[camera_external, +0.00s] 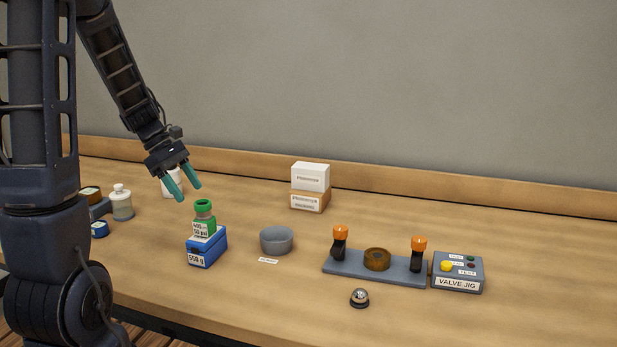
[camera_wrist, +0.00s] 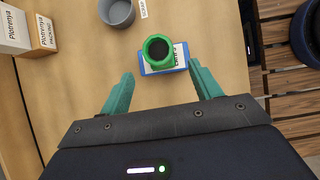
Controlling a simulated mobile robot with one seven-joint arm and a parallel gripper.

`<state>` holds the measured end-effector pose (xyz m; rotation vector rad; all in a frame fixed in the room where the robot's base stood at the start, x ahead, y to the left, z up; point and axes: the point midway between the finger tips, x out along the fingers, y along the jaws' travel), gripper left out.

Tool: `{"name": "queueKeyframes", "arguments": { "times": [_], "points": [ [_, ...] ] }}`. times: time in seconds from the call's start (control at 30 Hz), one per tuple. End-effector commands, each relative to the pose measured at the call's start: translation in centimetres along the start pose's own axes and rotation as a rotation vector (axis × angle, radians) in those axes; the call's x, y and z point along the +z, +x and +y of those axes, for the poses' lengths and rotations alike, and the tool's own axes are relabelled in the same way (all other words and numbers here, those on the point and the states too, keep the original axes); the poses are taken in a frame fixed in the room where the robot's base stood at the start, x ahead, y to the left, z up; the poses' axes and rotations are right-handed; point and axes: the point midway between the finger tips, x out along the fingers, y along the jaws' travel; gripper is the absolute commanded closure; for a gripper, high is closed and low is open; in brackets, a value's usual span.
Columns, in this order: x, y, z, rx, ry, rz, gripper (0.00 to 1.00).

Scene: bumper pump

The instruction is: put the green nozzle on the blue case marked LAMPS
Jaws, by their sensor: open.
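A green nozzle (camera_external: 204,218) with a ringed open top and a white label stands upright on a blue block (camera_external: 206,251) marked "550 g". I cannot read LAMPS on this block. In the wrist view the nozzle (camera_wrist: 161,62) shows its dark round opening, with the blue block (camera_wrist: 181,63) and a white label beneath it. My gripper (camera_external: 187,192) is open and empty, with teal fingers, above and slightly left of the nozzle and apart from it. In the wrist view my gripper (camera_wrist: 160,72) has its fingers spread on either side, nearer the camera than the nozzle.
A grey bowl (camera_external: 277,241) stands right of the block. Stacked boxes (camera_external: 310,185) stand behind. A grey fixture (camera_external: 349,264) with orange knobs, a VALVE JIG box (camera_external: 458,272) and a bell (camera_external: 359,298) are at right. A white bottle (camera_external: 122,203) and small blue object (camera_external: 100,230) are left.

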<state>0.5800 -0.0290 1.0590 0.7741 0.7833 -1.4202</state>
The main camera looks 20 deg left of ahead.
Motion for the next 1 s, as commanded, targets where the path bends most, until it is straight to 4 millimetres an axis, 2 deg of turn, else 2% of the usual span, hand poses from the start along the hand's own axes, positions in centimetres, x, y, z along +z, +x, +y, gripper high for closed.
{"name": "queueKeyframes", "arguments": {
  "times": [0.13,0.33,0.47,0.7,1.0],
  "points": [
    [0.1,-2.1,0.1,0.002,0.001,0.0,0.37],
    [0.2,-3.3,-0.1,0.0,0.009,0.003,0.37],
    [1.3,-4.0,-0.9,0.002,0.084,0.026,0.37],
    [5.3,-6.0,-4.7,0.002,0.403,0.135,0.37],
    [9.2,-8.2,-9.9,-0.015,0.83,0.307,0.37]
  ]
}}
